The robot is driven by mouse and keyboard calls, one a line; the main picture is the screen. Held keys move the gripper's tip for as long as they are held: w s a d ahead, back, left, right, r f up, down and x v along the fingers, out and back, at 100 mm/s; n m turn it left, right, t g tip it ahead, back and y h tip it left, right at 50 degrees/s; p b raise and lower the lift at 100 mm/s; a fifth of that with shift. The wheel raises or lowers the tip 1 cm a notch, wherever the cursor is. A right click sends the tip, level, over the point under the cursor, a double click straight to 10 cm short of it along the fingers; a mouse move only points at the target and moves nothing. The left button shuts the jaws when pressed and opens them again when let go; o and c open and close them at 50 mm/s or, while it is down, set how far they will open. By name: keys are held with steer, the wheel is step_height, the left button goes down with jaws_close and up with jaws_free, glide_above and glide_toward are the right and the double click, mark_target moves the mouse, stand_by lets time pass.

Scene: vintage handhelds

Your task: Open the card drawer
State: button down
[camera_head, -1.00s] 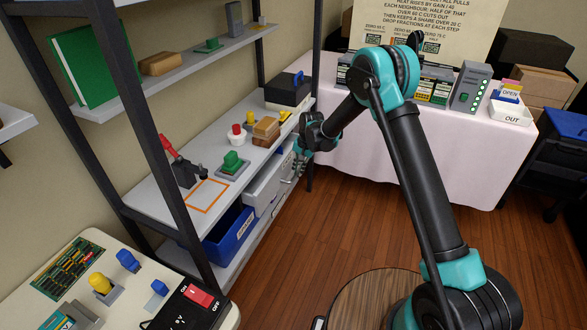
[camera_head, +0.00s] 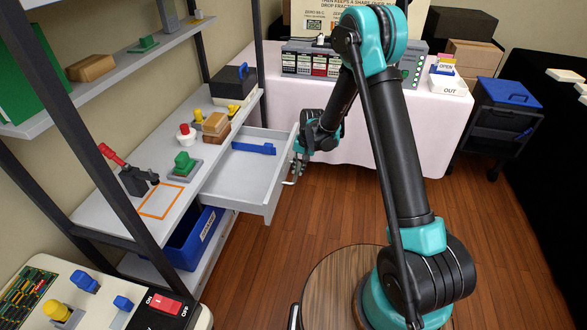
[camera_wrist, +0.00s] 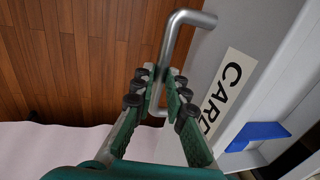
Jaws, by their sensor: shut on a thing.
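The card drawer (camera_head: 236,186) is a light grey drawer under the shelf top, pulled well out in the head view. A blue piece (camera_head: 254,148) lies inside it toward the back, and also shows in the wrist view (camera_wrist: 258,134). The drawer front carries a "CARD" label (camera_wrist: 228,92), partly hidden by my gripper. A bent metal bar handle (camera_wrist: 176,42) stands out from the front. In the head view, my gripper (camera_head: 292,172) is at the drawer front.
A cloth-covered table (camera_head: 270,95) stands behind. Wooden floor is clear right of the drawer.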

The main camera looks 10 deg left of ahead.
steer(key=c, duration=1.5)
jaws_free()
steer(key=shift+c, duration=0.2)
steer(key=shift+r, duration=0.1)
step_height(320, 180, up, 12)
steer(key=d, duration=0.2)
steer(key=shift+d+f, duration=0.15)
steer(key=shift+f, duration=0.05)
steer(key=s+d+r+t, duration=0.1)
steer(key=s+d+r, duration=0.3)
steer(key=s+d, duration=0.3)
steer(key=s+d+r+t, duration=0.1)
steer(key=s+d+r, duration=0.3)
steer(key=d, duration=0.6)
steer(key=s+d+f+t+h, duration=0.2)
steer(key=s+d, duration=0.8)
steer(key=s, duration=0.6)
steer(key=shift+d+f+n, duration=0.15)
steer(key=shift+d+n, duration=0.2)
steer(key=shift+n, duration=0.05)
